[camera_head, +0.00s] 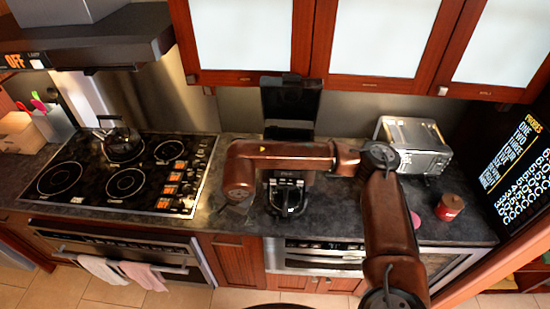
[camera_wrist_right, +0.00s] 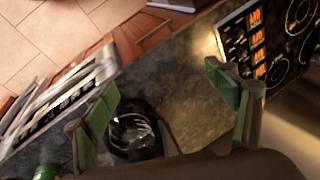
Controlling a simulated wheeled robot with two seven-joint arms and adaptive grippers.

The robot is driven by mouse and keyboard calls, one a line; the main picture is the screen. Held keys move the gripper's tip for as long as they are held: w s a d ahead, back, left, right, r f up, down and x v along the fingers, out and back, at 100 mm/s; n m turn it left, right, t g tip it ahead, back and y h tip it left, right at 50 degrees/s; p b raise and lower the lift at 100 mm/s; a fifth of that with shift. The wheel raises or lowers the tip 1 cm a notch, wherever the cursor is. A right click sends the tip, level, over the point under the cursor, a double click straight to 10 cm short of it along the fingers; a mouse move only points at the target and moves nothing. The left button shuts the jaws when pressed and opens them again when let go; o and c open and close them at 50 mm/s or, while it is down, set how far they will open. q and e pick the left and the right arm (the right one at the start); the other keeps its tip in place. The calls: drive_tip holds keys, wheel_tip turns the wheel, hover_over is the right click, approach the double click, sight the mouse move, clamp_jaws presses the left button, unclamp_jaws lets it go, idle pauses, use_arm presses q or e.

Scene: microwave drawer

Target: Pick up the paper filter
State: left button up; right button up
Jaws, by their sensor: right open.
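I cannot make out the paper filter in either view. A black coffee maker (camera_head: 290,97) stands at the back of the counter, partly behind my right arm, with a dark glass carafe (camera_head: 287,197) at its front. My right gripper (camera_head: 236,200) is at the left of the coffee maker, over the counter; its fingertips are hard to see in the head view. In the right wrist view the green-padded fingers (camera_wrist_right: 165,95) are wide apart and empty. The carafe (camera_wrist_right: 132,130) shows low between them, beyond the fingers. My left gripper is not in view.
A black cooktop (camera_head: 125,175) with a kettle (camera_head: 118,140) is to the left. A silver toaster oven (camera_head: 413,147) and a red canister (camera_head: 450,207) are to the right. Wall cabinets (camera_head: 375,82) hang above. Dark counter (camera_head: 345,212) is bare right of the carafe.

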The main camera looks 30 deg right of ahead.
drive_tip(key=w+d+r+h, duration=0.1)
drive_tip(key=d+r, duration=0.1)
drive_tip(key=d, duration=0.2)
drive_tip(key=w+d+r+t+h, duration=0.1)
drive_tip(key=w+d+r+h, duration=0.1)
drive_tip(key=d, duration=0.3)
drive_tip(key=w+d+r+h, duration=0.2)
drive_tip(key=d+r, duration=0.2)
drive_tip(key=shift+w+d+m+t, duration=0.15)
drive_tip(key=shift+m+t, duration=0.15)
drive_tip(key=shift+t, duration=0.1)
drive_tip(key=d+r+h, duration=0.1)
drive_tip(key=d, duration=0.1)
drive_tip(key=d+r+h, duration=0.1)
drive_tip(key=d+r, duration=0.1)
drive_tip(key=d+r+h, duration=0.1)
drive_tip(key=d+r, duration=0.1)
drive_tip(key=d, duration=0.1)
drive_tip(key=shift+w+r+m+h, duration=0.25)
drive_tip(key=shift+w+m+h, duration=0.05)
drive_tip(key=shift+w+m, duration=0.1)
drive_tip(key=p+x, duration=0.2)
drive_tip(key=x, duration=0.5)
drive_tip(key=shift+w+d+r+p, duration=0.15)
drive_tip(key=shift+r+p, duration=0.1)
drive_tip(key=shift+p, duration=0.15)
drive_tip(key=shift+w+d+f, duration=0.1)
drive_tip(key=shift+d+f, duration=0.1)
drive_tip(key=shift+f, duration=0.1)
drive_tip(key=shift+c, duration=0.2)
